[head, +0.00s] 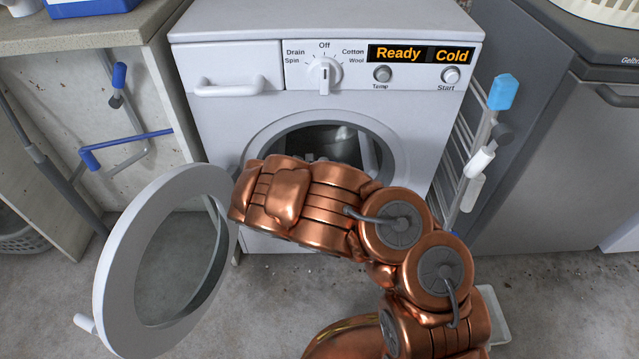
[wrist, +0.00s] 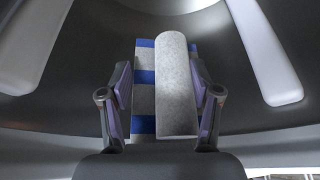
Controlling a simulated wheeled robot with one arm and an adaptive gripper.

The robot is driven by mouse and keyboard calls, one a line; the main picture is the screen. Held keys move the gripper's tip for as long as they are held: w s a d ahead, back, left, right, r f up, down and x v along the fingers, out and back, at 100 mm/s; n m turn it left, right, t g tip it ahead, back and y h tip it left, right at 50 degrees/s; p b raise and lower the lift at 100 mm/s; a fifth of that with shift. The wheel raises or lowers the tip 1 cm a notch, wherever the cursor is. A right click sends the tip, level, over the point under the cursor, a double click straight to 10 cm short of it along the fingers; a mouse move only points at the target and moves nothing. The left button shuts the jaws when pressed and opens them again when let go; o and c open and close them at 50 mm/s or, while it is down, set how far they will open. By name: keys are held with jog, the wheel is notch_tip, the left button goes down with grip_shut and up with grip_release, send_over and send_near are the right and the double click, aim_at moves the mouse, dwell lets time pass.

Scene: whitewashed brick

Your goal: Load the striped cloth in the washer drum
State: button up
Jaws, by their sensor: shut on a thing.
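The washer (head: 230,120) stands ahead with its round door (head: 120,270) swung wide open to the left. My arm reaches to the drum opening (head: 384,150) and hides much of it in the head view. In the wrist view my gripper (wrist: 162,112) is shut on the striped cloth (wrist: 176,85), a grey, partly rolled piece with blue bands at its left. The cloth is between both fingers, inside the dark drum (wrist: 100,50). Its far end is near the drum's back wall; I cannot tell if it touches.
Pale drum paddles (wrist: 268,60) stand out inside the drum at left and right. The washer display (head: 425,54) reads "Ready" and "Cold". A drying rack (head: 478,150) stands at the right, by a grey appliance (head: 560,150). A counter (head: 80,35) is at the left.

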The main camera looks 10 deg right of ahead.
jog(key=shift+w+d+f+b, duration=0.1)
jog(key=shift+w+d+b, duration=0.1)
jog(key=shift+w+b, duration=1.05)
jog(key=shift+w+d+b, duration=0.2)
jog(key=shift+w+b, duration=0.6)
jog(key=shift+b, duration=0.8)
jog(key=shift+f+p, duration=0.4)
jog(key=shift+f, duration=0.4)
jog(key=shift+f+b, duration=0.3)
jog(key=shift+f, duration=2.15)
jog(key=o, duration=1.2)
jog(key=shift+o, duration=0.2)
jog(key=shift+s+a, duration=0.1)
